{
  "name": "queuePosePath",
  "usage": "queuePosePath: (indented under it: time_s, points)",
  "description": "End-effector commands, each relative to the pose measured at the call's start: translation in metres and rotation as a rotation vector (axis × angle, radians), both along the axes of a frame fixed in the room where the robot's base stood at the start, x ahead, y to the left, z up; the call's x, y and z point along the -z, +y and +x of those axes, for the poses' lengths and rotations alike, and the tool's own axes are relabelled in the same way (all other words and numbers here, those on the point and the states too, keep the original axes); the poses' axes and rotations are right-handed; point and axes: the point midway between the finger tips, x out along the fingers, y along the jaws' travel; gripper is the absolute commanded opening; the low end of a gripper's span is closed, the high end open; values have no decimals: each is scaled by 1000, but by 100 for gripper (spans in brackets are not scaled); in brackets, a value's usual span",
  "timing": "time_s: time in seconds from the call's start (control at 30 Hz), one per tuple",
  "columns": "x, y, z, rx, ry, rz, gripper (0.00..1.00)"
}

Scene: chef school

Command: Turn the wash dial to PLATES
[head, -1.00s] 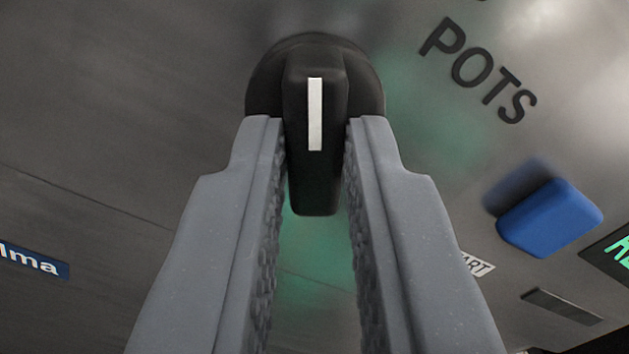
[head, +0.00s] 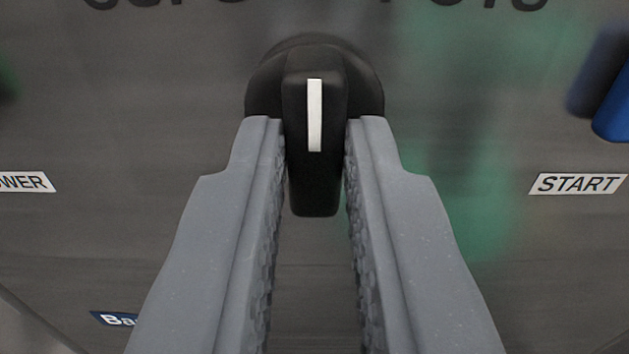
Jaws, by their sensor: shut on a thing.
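The wash dial (head: 315,185) is a black knob with a white line on its grip bar, on a grey metal panel. In the head view the line stands upright. My gripper (head: 315,165) is shut on the bar, one finger on each side. Cut-off lettering shows at the top edge, seemingly CUPS (head: 165,4) at left and POTS (head: 480,4) at right. The line stands between these two words. The word PLATES is not in view.
A START label (head: 578,184) is at right, below a blue button (head: 612,105) cut by the frame edge. A partly cut label ending in WER (head: 25,182) is at left. A blue name tag (head: 115,319) is at lower left, partly behind my finger.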

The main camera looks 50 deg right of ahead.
Motion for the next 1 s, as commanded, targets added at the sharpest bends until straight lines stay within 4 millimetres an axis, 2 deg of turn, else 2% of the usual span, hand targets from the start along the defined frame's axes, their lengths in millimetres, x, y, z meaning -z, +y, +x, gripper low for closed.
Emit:
queuePosePath:
  time_s: [0.33, 0.37, 0.43, 0.77, 1.0]
  points:
    - [-1, -3, -1, 6, -6, 1, 0]
    - [-1, -3, -1, 6, -5, 0, 17]
    - [-1, -3, -1, 6, -5, 0, 36]
    - [-1, 0, -1, 2, -3, 1, 36]
    - [-2, 25, -19, -1, -3, 1, 36]
